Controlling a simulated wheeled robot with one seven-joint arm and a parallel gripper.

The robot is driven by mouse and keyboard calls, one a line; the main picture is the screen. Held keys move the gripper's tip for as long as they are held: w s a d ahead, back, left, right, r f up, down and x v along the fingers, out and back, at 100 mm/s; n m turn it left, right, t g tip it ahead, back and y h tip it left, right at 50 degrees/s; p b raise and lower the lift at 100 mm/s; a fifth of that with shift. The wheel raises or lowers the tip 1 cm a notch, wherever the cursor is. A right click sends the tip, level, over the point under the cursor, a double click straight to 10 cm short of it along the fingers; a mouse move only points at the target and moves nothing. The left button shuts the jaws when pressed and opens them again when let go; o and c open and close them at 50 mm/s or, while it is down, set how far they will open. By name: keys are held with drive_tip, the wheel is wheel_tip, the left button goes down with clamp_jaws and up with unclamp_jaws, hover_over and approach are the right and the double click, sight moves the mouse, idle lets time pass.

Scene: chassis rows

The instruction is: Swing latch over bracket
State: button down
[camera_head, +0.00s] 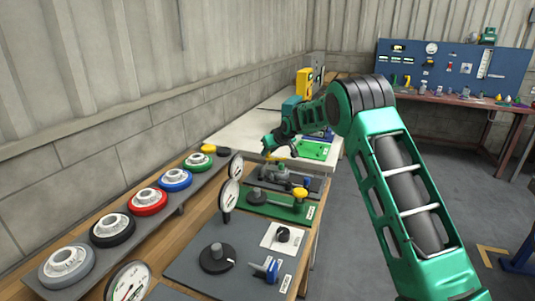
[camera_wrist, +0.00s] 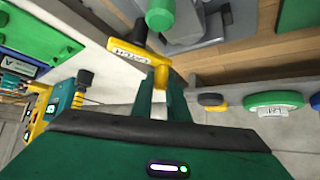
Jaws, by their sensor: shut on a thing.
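A yellow latch (camera_wrist: 128,49), with lettering that seems to read LATCH, shows in the wrist view. Its bar runs to a yellow end between my gripper's fingers. My gripper (camera_wrist: 160,88) is shut on that yellow end. A dark upright post (camera_wrist: 140,30) stands at the latch's far side. I cannot tell which part is the bracket, or whether the latch lies over it. In the head view my gripper (camera_head: 268,150) is low over the far end of the row of panels, and the latch there is too small or hidden to make out.
A green knob (camera_wrist: 160,14) on a grey fixture is close above the latch in the wrist view. In the head view, a shelf of coloured wheels (camera_head: 148,201) runs along the left wall. A green panel (camera_head: 272,206) and grey panels lie nearer. Open floor is at right.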

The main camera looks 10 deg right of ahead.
drive_tip(key=n, duration=0.1)
drive_tip(key=s+n+g+y, duration=0.1)
drive_tip(key=n+y, duration=0.1)
drive_tip(key=shift+s+d+n, duration=0.15)
drive_tip(key=shift+d+n, duration=0.1)
drive_tip(key=shift+n, duration=0.15)
drive_tip(key=n+g+y, duration=0.1)
drive_tip(key=n+g, duration=0.1)
drive_tip(key=n, duration=0.1)
drive_tip(key=s+n+g+y, duration=0.1)
drive_tip(key=shift+s+d+y, duration=0.1)
drive_tip(key=shift+d+y, duration=0.2)
drive_tip(key=shift+d, duration=0.1)
drive_tip(key=shift+s+d+n+g+y, duration=0.3)
drive_tip(key=shift+n+g, duration=0.4)
drive_tip(key=shift+n, duration=0.35)
drive_tip(key=shift+s+d+n+g+y, duration=0.15)
drive_tip(key=shift+d+n+g, duration=0.25)
drive_tip(key=shift+n+g, duration=0.5)
drive_tip(key=shift+w+d+r+n, duration=0.1)
drive_tip(key=shift+d+r+n, duration=0.1)
drive_tip(key=shift+n, duration=0.15)
drive_tip(key=c, duration=1.7)
unclamp_jaws()
drive_tip(key=shift+f, duration=0.15)
drive_tip(key=shift+a, duration=0.2)
drive_tip(key=v, duration=0.7)
drive_tip(key=w+v, duration=0.1)
drive_tip(key=v, duration=0.3)
